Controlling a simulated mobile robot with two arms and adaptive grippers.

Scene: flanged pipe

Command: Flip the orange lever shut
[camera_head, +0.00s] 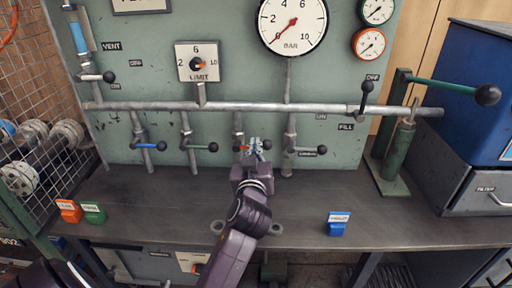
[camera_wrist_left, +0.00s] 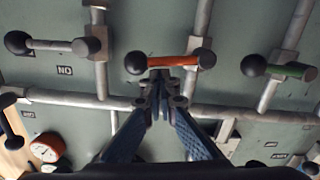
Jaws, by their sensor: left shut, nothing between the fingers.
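The orange lever (camera_wrist_left: 172,62) shows in the wrist view, lying level across its short vertical pipe. Its black ball is at the left end there and its pivot at the right. In the head view the orange lever (camera_head: 241,148) is mostly hidden behind my left gripper (camera_head: 259,147). In the wrist view my left gripper (camera_wrist_left: 156,88) is shut and empty, its fingertips just below the middle of the lever. I cannot tell whether they touch it. My right gripper is not in view.
A green lever (camera_head: 203,147) and a blue lever (camera_head: 150,146) sit to the left on the panel, and a grey lever (camera_head: 309,150) to the right. A long horizontal pipe (camera_head: 265,107) runs above. A blue block (camera_head: 338,227) stands on the workbench (camera_head: 400,228); the bench front is largely clear.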

